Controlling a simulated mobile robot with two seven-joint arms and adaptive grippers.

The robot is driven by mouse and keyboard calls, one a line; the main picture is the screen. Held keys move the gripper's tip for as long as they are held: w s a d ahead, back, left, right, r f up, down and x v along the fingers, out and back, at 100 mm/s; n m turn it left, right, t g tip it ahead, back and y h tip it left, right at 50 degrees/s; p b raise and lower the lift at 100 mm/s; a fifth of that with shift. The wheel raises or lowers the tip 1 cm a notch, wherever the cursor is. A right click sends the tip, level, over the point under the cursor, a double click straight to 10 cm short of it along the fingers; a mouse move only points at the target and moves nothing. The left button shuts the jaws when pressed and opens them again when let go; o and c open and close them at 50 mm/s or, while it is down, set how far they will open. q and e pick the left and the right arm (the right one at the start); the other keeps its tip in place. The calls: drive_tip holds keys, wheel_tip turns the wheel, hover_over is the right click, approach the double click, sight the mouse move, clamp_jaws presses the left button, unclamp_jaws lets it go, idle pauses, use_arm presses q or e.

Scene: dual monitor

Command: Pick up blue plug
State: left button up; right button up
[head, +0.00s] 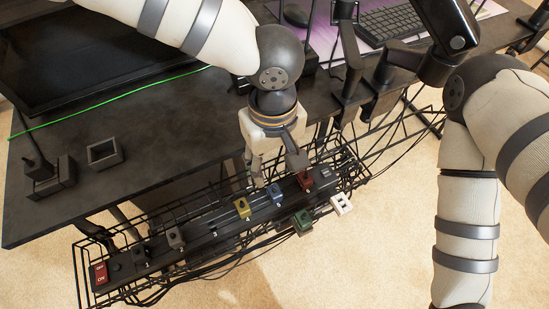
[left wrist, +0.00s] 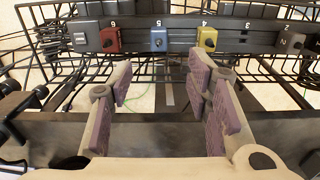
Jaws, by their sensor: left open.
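The blue plug (head: 275,193) sits in the long black power strip (head: 201,232), between a yellow plug (head: 242,208) and a red plug (head: 304,181). My left gripper (head: 276,170) points down just above and behind the blue plug, open and empty. In the left wrist view the blue plug (left wrist: 158,39) stands ahead of the open fingers (left wrist: 160,78), roughly centred between them and apart from both. My right arm shows at the right, but its gripper is outside the picture.
A black wire basket (head: 84,262) holds the strip below the desk (head: 160,120) edge, with loose cables around it. Green (head: 302,221) and white (head: 341,203) plugs lie at the basket's front. Monitor arms (head: 350,65) stand close to the right of my left gripper.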

sight(275, 190)
use_arm(q)
wheel_tip(275, 190, down, 12)
drive_tip(key=shift+s+d+r+b, duration=0.1)
drive_tip(key=shift+s+d+b, duration=0.05)
drive_tip(key=shift+b, duration=0.35)
clamp_jaws()
use_arm(e)
drive_tip(key=shift+s+f, duration=0.6)
